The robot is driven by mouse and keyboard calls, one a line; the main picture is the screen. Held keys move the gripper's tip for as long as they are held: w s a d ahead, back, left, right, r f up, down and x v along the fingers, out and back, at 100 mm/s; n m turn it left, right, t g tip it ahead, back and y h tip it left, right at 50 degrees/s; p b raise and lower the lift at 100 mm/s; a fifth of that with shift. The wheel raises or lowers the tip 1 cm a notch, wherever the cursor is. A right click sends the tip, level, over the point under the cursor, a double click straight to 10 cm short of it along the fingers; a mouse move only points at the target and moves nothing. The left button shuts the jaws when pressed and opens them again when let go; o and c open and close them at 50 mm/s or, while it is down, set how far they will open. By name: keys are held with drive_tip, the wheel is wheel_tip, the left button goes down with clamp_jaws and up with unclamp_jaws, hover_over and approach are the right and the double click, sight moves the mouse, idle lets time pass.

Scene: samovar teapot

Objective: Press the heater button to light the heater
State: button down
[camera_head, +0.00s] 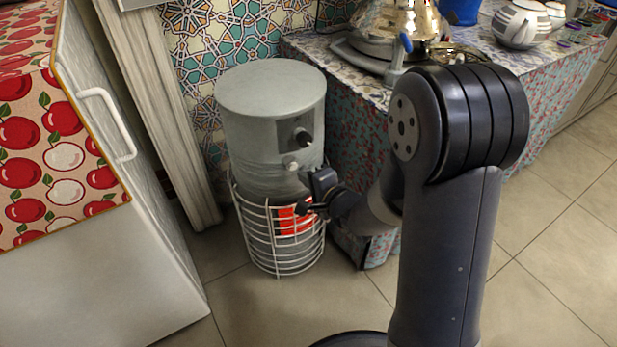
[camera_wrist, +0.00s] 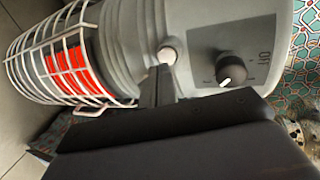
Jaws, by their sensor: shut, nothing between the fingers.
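The heater (camera_head: 268,105) is a grey cylinder on the floor; it also shows lying sideways in the wrist view (camera_wrist: 125,40). Its small round whitish button (camera_head: 291,163) sits below a black dial. In the wrist view the button (camera_wrist: 167,56) is just beyond my fingertips. My gripper (camera_head: 304,178) is shut and empty, close in front of the heater at the button's height or slightly below. In the wrist view the fingers (camera_wrist: 158,82) point at the button; whether they touch it I cannot tell. A bright red-orange panel (camera_wrist: 68,62) shows behind the heater's wire cage.
A black dial (camera_wrist: 230,72) marked OFF is beside the button. The white wire cage (camera_head: 262,262) surrounds the heater's lower part. A white cabinet (camera_head: 90,265) stands left, and a cloth-covered table (camera_head: 350,125) with a teapot (camera_head: 520,24) stands right. Tiled floor is free in front.

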drive_tip(key=p+v, duration=0.2)
drive_tip(key=v, duration=0.8)
